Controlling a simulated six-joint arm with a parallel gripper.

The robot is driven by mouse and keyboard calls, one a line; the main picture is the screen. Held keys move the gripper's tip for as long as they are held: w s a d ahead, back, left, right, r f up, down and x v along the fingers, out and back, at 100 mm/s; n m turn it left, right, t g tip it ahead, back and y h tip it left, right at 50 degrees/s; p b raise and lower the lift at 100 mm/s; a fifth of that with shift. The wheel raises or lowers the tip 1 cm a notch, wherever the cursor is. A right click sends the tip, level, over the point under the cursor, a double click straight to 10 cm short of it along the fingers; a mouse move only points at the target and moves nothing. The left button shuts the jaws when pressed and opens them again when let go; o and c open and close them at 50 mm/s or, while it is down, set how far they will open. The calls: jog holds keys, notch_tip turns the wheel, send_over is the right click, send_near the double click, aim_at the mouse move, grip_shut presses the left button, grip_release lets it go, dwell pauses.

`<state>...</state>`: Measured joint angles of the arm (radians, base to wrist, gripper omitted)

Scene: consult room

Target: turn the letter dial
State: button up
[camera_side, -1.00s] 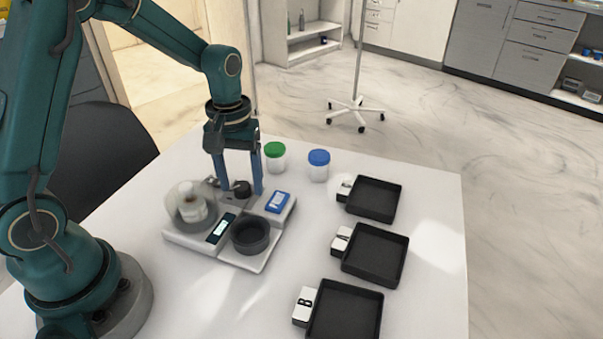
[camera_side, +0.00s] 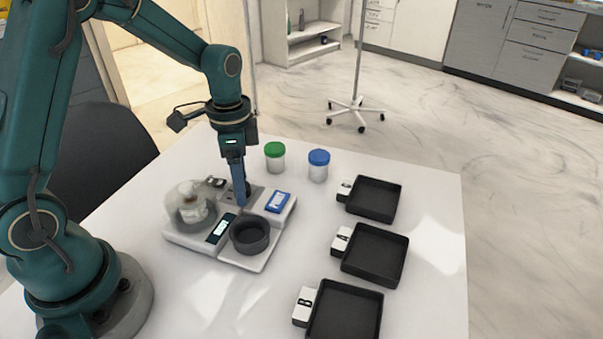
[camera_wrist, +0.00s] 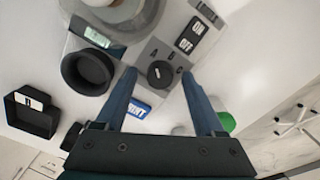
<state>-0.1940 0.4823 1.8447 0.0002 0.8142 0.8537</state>
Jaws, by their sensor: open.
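The letter dial (camera_wrist: 160,74) is a round black knob on a grey plate with letters around it. In the wrist view it lies between the two blue fingertips of my gripper (camera_wrist: 159,76), with a gap on each side. The gripper is open and points down over the dial. In the side view my gripper (camera_side: 240,198) is seen edge-on, one finger in line with the other, and mostly hides the dial. The dial's plate belongs to a pale device (camera_side: 180,238) on the table.
On the device are a glass-covered part (camera_side: 190,205), a small screen (camera_side: 221,228), a black round cup (camera_side: 250,236), a blue PRINT button (camera_side: 277,202) and ON/OFF switches (camera_wrist: 190,36). Green-lidded (camera_side: 275,157) and blue-lidded (camera_side: 318,165) jars stand behind. Three black trays (camera_side: 374,199) are at right.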

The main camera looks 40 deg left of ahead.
jog(key=shift+m, duration=1.2)
jog(key=shift+r+m, duration=0.15)
jog(key=shift+m, duration=0.45)
notch_tip(320, 180, up, 5)
jog(key=shift+w+r, duration=0.1)
notch_tip(320, 180, up, 5)
jog(key=s+d+t, duration=0.2)
notch_tip(320, 180, up, 4)
jog(key=n+t, duration=0.3)
jog(key=n, duration=0.2)
send_over(234, 218)
jog(key=s+d, duration=0.1)
jog(key=s, duration=0.4)
jog(key=shift+s+d+f+n+t, duration=0.15)
jog(key=shift+s+n, duration=0.2)
jog(key=shift+n, duration=0.75)
jog(key=shift+s+d+f+n+t, duration=0.1)
jog(key=shift+s+f+n, duration=0.15)
jog(key=shift+n, duration=0.85)
jog(key=shift+s+d+f+n+t, duration=0.1)
jog(key=shift+s+n, duration=0.3)
jog(key=shift+n, duration=0.7)
